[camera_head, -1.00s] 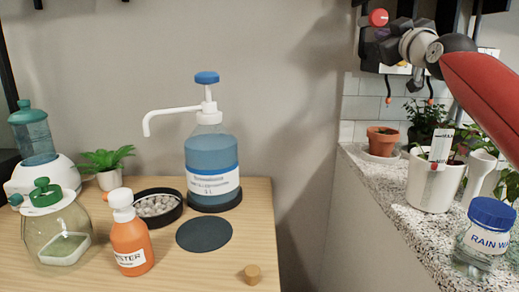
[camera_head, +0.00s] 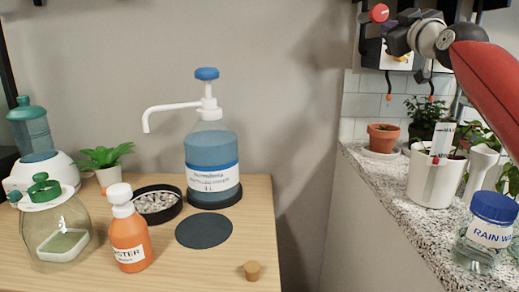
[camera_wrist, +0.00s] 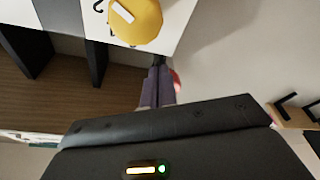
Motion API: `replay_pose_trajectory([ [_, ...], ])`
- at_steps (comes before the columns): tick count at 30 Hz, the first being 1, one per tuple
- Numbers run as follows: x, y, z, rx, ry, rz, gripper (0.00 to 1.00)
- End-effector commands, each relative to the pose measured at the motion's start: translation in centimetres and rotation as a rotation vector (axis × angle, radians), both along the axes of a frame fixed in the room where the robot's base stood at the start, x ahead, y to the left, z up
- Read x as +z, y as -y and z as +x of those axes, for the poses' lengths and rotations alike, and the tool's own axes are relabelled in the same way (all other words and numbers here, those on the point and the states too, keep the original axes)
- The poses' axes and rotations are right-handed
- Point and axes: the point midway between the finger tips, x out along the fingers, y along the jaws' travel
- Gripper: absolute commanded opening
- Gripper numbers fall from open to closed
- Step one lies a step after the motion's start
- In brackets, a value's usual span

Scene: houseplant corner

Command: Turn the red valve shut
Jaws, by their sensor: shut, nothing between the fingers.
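The red valve (camera_head: 379,13) is a round red knob high at the upper right of the head view, on the dark wall unit. In the wrist view only a red sliver (camera_wrist: 176,80) of it shows, just right of and behind the fingers. My gripper (camera_head: 387,29) is close to the valve, just below and right of it in the head view. In the wrist view its dark fingers (camera_wrist: 158,72) are together with nothing between them. Whether they touch the valve I cannot tell.
A yellow round knob (camera_wrist: 135,20) with a white mark sits on a white panel near the fingers. Below my arm, a white pot (camera_head: 432,182), a terracotta pot (camera_head: 383,138) and a rain water jar (camera_head: 485,238) stand on the speckled ledge. The wooden table (camera_head: 215,270) holds bottles and jars.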

Motion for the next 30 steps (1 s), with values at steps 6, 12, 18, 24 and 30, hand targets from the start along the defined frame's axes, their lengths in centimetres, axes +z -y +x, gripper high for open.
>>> replay_pose_trajectory([
  [6,0.45,0.46,-0.01,-0.001,0.001,-0.001,0.00],
  [12,0.72,0.68,0.00,0.000,0.001,0.000,0.00],
  [18,0.87,0.73,-0.03,0.001,0.002,-0.001,0.00],
  [24,0.88,0.70,-0.04,0.001,0.002,-0.001,0.00],
  [30,0.72,0.80,-0.03,0.001,0.002,0.000,0.00],
])
